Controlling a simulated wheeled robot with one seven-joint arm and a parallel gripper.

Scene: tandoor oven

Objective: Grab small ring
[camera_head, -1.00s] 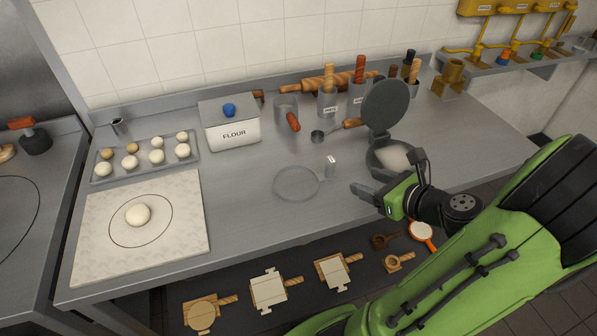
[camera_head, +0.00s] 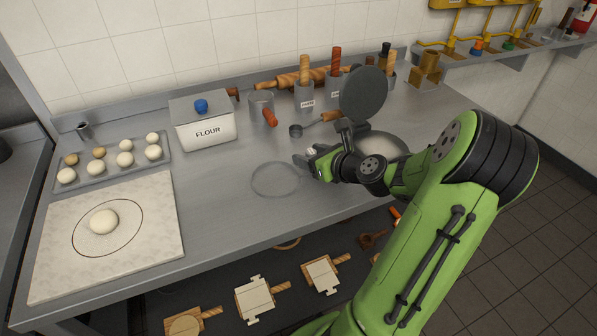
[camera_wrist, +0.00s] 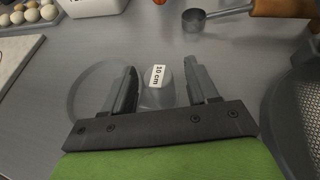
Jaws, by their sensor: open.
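A thin grey ring (camera_head: 275,179) lies flat on the steel counter, left of my gripper. In the wrist view the ring (camera_wrist: 72,92) shows at the left, partly behind the left finger. A grey upright piece with a white "10 cm" label (camera_wrist: 157,76) stands at its right side; it appears to belong to the ring, though the join is hidden. My gripper (camera_wrist: 160,70) is open, with a finger on each side of this labelled piece and gaps visible. In the head view my gripper (camera_head: 305,158) is low over the counter and hides much of the label.
A round hinged press (camera_head: 363,95) stands open just right of my gripper. A metal ladle (camera_head: 296,130) and the flour box (camera_head: 207,132) are behind. A marble board (camera_head: 150,240) with a dough ball (camera_head: 104,221) is at left. The counter in front of the ring is clear.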

